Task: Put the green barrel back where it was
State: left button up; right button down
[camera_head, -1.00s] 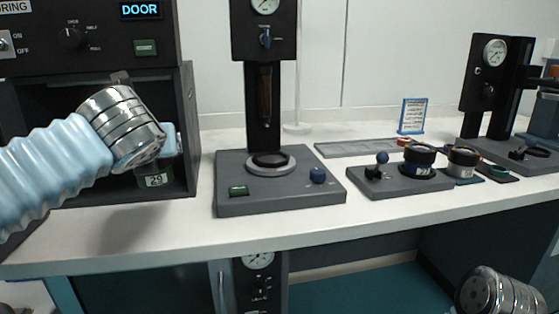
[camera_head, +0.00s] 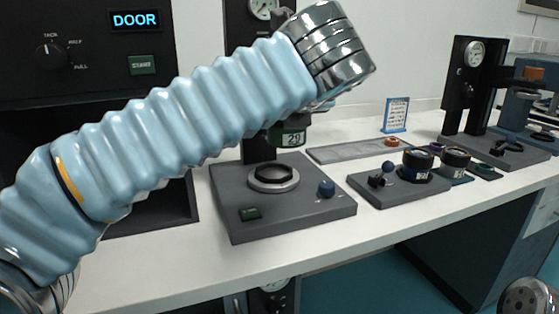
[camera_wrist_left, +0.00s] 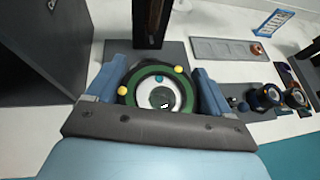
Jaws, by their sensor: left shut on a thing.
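The green barrel (camera_head: 288,136), dark with a green band marked 29, hangs below my left wrist in the head view. In the left wrist view the barrel (camera_wrist_left: 182,92) shows end-on, with a green ring, a white centre and yellow dots, between the two blue fingers. My left gripper (camera_wrist_left: 157,86) is shut on it. In the head view my wrist hides most of the fingers. The barrel is above the grey press station (camera_head: 300,218), whose round seat (camera_head: 274,186) looks empty. My right gripper is out of view; only a metal part of that arm shows at bottom right.
The black oven-like cabinet (camera_head: 90,75) with a DOOR display is at left, partly behind my arm. Right of the press are a flat grey tray (camera_head: 340,151), a grey block (camera_head: 385,197) holding dark cylinders, a blue-framed sign (camera_head: 396,115) and a second gauge press (camera_head: 466,85).

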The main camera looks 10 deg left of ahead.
pick_arm(q)
jog(key=w+a+f, duration=0.1)
jog(key=w+f, duration=0.3)
jog(key=w+a+f+b, duration=0.1)
jog(key=w+a+f, duration=0.1)
jog(key=w+f, duration=0.2)
jog(key=w+a+f+b, duration=0.1)
jog(key=w+a+f, duration=0.1)
jog(key=w+f, duration=0.1)
jog(key=shift+x, duration=0.75)
jog(key=shift+f, duration=0.45)
jog(key=shift+f+b, duration=0.2)
jog(key=shift+b, duration=0.1)
jog(key=o, duration=1.1)
jog(key=shift+r, duration=0.2)
jog(key=v, duration=1.2)
jog(key=shift+s+f, duration=0.1)
